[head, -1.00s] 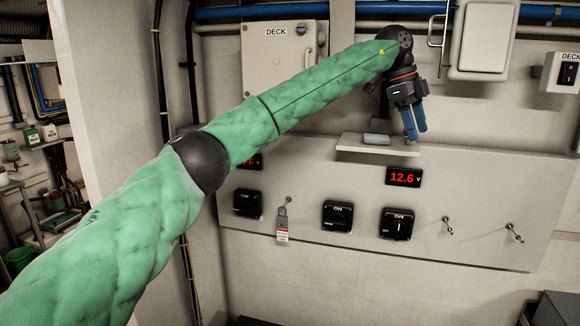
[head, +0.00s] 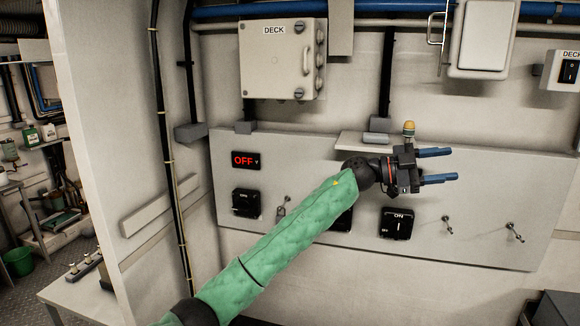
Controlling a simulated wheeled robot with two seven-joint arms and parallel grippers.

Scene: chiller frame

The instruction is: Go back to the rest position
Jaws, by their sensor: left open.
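My left gripper (head: 438,166) is at the end of my green-sleeved arm, in front of the grey switch panel (head: 300,155). Its two blue fingers are apart and point right, with nothing between them. A small yellow-topped object (head: 409,128) shows just above the gripper, by the right end of the small shelf (head: 358,140). I cannot tell whether it stands on the shelf. My right gripper is not in view.
The panel has a red OFF display (head: 245,160), a left rotary switch (head: 246,203), a right rotary switch (head: 397,223) and toggles (head: 447,226). My arm partly hides the middle switch. A DECK box (head: 283,60) hangs above. A bench (head: 85,290) stands at lower left.

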